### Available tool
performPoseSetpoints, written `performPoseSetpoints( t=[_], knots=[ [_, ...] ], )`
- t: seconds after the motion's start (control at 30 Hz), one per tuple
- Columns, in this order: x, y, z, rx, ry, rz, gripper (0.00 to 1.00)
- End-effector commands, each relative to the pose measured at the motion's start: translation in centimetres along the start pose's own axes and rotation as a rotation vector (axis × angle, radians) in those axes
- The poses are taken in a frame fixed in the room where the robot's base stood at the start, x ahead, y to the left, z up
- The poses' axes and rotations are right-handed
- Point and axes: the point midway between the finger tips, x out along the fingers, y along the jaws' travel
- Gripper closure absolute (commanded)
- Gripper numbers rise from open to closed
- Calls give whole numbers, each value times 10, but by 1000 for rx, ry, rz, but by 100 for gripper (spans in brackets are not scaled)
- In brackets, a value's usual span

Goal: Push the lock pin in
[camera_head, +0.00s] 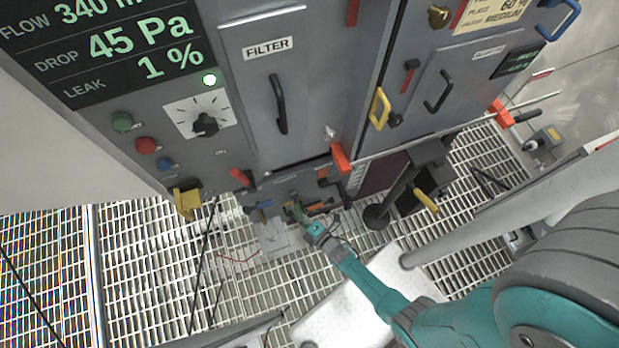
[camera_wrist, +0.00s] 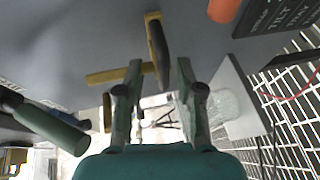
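My gripper (camera_head: 296,212) is low in front of the grey cabinet, at the lower panel below the FILTER door. In the wrist view its two fingers (camera_wrist: 159,70) stand apart with nothing clearly held between them. A T-shaped piece with a yellow end and dark grip (camera_wrist: 157,48) is just beyond the fingertips, with a yellow bar (camera_wrist: 113,75) beside it on the grey surface. I cannot tell for certain which part is the lock pin. In the head view the gripper and small coloured parts crowd together, so contact is unclear.
The FILTER door (camera_head: 268,95) appears shut. A red handle (camera_head: 242,178) and an orange-red block (camera_head: 341,159) stick out near the gripper. A yellow-handled dark fixture (camera_head: 426,201) stands to the right. Steel grating (camera_head: 150,270) covers the floor; cables hang at left.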

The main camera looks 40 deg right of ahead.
Motion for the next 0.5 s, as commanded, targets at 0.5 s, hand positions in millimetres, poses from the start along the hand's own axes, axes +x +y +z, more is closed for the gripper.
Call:
performPoseSetpoints(
  t=[0.5],
  knots=[
    [-87, 0, 2, 0, -6, 2, 63]
  ],
)
